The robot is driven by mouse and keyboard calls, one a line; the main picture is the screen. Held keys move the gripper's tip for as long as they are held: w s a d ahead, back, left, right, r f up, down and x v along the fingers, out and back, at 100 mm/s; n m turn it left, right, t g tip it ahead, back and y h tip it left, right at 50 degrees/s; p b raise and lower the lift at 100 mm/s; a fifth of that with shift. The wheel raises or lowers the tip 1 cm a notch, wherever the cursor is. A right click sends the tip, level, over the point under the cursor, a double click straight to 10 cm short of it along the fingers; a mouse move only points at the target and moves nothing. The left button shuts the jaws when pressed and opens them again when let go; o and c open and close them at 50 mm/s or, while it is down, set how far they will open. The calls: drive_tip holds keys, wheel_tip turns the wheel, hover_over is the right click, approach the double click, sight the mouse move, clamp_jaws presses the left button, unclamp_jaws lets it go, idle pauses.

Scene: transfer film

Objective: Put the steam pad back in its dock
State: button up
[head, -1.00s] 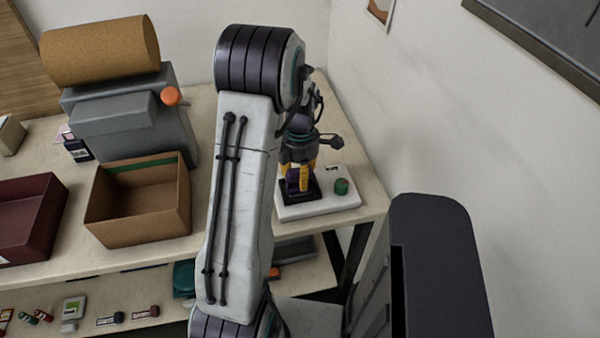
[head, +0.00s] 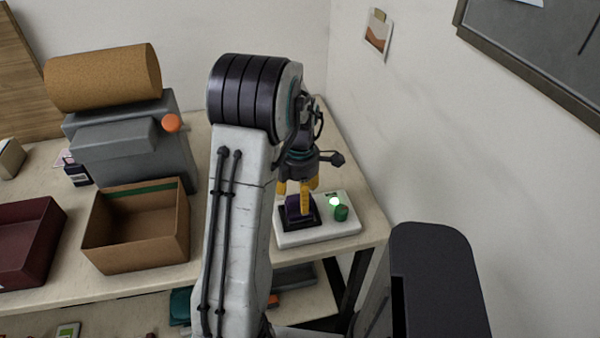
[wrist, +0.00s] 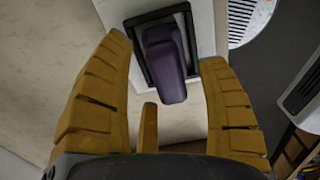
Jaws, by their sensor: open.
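The steam pad (head: 293,208) is a dark purple block. It stands in the black square frame of its dock (head: 318,232), a white base near the table's right end. The wrist view shows the pad (wrist: 168,65) inside the black frame, its handle end pointing towards the camera. My gripper (head: 297,194) is over the pad. Its yellow fingers (wrist: 164,55) are spread on both sides of the pad, with visible gaps, holding nothing. How deep the pad sits in the frame is partly hidden by the fingers. A light (head: 335,202) on the dock glows green-white.
A green knob (head: 341,214) stands on the dock's right side. To the left are an open brown box (head: 150,255), a grey machine (head: 150,150) with a cork roll (head: 105,77), and a dark red box (head: 42,245). The wall is close on the right.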

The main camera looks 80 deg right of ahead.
drive_tip(key=shift+d+r+b, duration=0.1)
drive_tip(key=shift+r+b, duration=0.45)
drive_tip(key=shift+b, duration=0.1)
wheel_tip(320, 180, up, 7)
drive_tip(key=b, duration=0.3)
drive_tip(key=shift+r, duration=0.65)
drive_tip(key=w+a+r+m+t+h, duration=0.1)
drive_tip(key=w+a, duration=0.8)
drive_tip(key=w, duration=0.2)
drive_tip(key=w+a+r+m, duration=0.1)
drive_tip(key=w+a+r, duration=0.1)
drive_tip(key=w+a, duration=0.8)
drive_tip(key=a+f+m+t+y, duration=0.1)
drive_tip(key=a+f+m+t, duration=0.1)
drive_tip(key=a, duration=1.9)
drive_tip(key=shift+f+t, duration=0.5)
drive_tip(key=shift+f, duration=0.4)
